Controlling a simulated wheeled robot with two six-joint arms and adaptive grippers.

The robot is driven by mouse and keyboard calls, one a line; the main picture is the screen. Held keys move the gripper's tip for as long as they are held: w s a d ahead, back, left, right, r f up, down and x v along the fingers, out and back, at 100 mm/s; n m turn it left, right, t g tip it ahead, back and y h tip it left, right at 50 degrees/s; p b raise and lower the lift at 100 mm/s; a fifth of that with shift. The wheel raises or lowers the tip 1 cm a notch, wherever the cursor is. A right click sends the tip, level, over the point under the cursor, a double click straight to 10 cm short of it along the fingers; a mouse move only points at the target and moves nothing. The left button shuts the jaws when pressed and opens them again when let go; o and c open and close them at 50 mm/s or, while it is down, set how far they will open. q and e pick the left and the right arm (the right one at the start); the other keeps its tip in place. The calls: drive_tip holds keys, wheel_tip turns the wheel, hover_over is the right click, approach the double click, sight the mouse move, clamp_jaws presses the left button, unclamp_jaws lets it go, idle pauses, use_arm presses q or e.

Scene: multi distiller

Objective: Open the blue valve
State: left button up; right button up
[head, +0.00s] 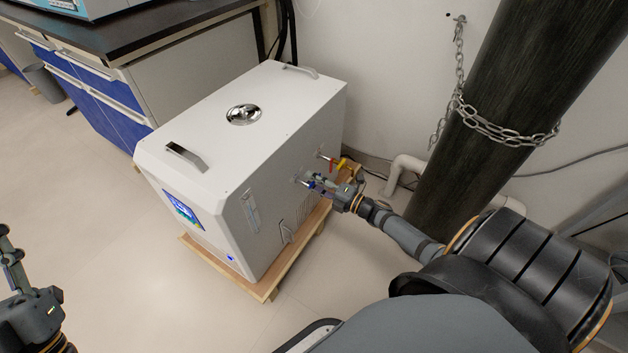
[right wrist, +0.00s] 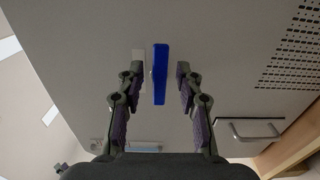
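The blue valve (right wrist: 160,74) has a long flat blue handle. In the right wrist view it stands between the two fingers of my right gripper (right wrist: 160,85), with a gap on each side, so the gripper is open around it. In the head view the blue valve (head: 313,184) is on the right side of the white distiller (head: 250,140), partly hidden by my right gripper (head: 322,187). My left gripper (head: 12,262) is at the left edge, far from the distiller; its fingers are only partly in view.
The distiller stands on a wooden pallet (head: 262,291). A dark chained cylinder (head: 490,110) stands to the right. A bench with blue drawers (head: 105,105) is behind left.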

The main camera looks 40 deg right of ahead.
drive_tip(key=v, duration=1.2)
